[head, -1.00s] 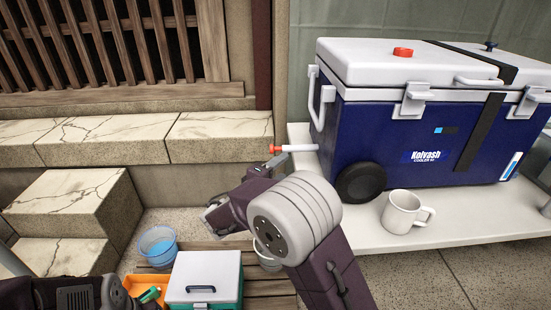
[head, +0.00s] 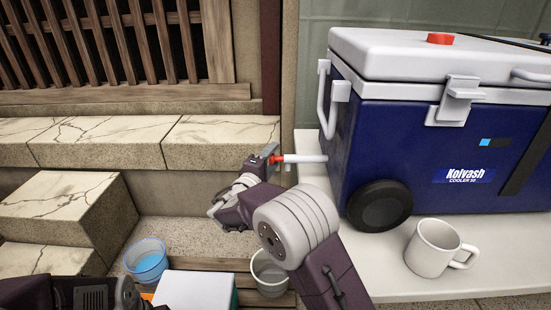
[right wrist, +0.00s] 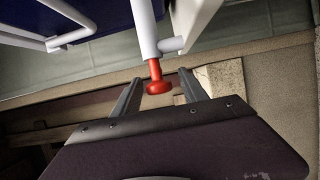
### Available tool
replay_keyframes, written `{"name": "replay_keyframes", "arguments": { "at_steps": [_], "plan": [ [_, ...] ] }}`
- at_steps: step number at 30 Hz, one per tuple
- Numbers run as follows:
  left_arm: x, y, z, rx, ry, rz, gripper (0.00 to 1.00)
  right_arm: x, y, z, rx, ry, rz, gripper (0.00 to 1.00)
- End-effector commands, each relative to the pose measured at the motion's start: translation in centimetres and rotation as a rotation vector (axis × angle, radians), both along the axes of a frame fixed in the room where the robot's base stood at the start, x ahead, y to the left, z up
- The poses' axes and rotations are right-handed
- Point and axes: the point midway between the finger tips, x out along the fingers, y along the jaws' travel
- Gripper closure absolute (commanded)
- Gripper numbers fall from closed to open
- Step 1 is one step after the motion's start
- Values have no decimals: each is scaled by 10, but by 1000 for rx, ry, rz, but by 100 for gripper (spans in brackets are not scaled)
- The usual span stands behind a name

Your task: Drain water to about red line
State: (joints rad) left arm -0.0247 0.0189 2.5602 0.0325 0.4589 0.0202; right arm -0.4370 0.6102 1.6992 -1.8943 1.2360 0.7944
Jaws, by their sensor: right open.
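The blue Kolvash cooler (head: 430,150) with a white lid stands on a pale bench. A white drain spout (head: 305,158) with a red plug (head: 279,159) at its tip sticks out of its left side. My right gripper (head: 268,156) is at the plug. In the right wrist view the open fingers (right wrist: 158,88) stand on either side of the red plug (right wrist: 157,78), with gaps visible. My left arm shows at the lower left; its gripper is not in view. The cooler's right end and any red line are out of view.
A clear blue-rimmed bucket (head: 147,266) and a grey bucket (head: 270,276) stand below on wooden slats. A white-lidded box (head: 190,290) is between them. A white mug (head: 432,250) sits on the bench (head: 385,283). Stone steps (head: 60,205) are at left.

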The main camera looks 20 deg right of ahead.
Motion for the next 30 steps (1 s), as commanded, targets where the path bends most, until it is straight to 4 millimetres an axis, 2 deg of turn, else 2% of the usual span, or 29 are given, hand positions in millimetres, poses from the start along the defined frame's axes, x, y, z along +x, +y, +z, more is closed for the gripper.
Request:
{"name": "replay_keyframes", "arguments": {
  "at_steps": [6, 13, 14, 19, 30],
  "plan": [
    [0, 0, -8, 0, 0, 0, 64, 18, -15, -1, 0, 0, 0, 49],
    [0, 0, -7, 0, 0, 0, 64, 20, -16, 0, 0, 1, 0, 49],
    [0, 0, -7, 0, 0, 0, 64, 19, -16, 0, 0, 1, 0, 52],
    [0, 0, -7, 0, 0, 0, 64, 19, -15, 0, 0, 1, 0, 99],
    [0, 0, -7, 0, 0, 0, 64, 19, -15, 0, 0, 1, 0, 100]
  ]
}}
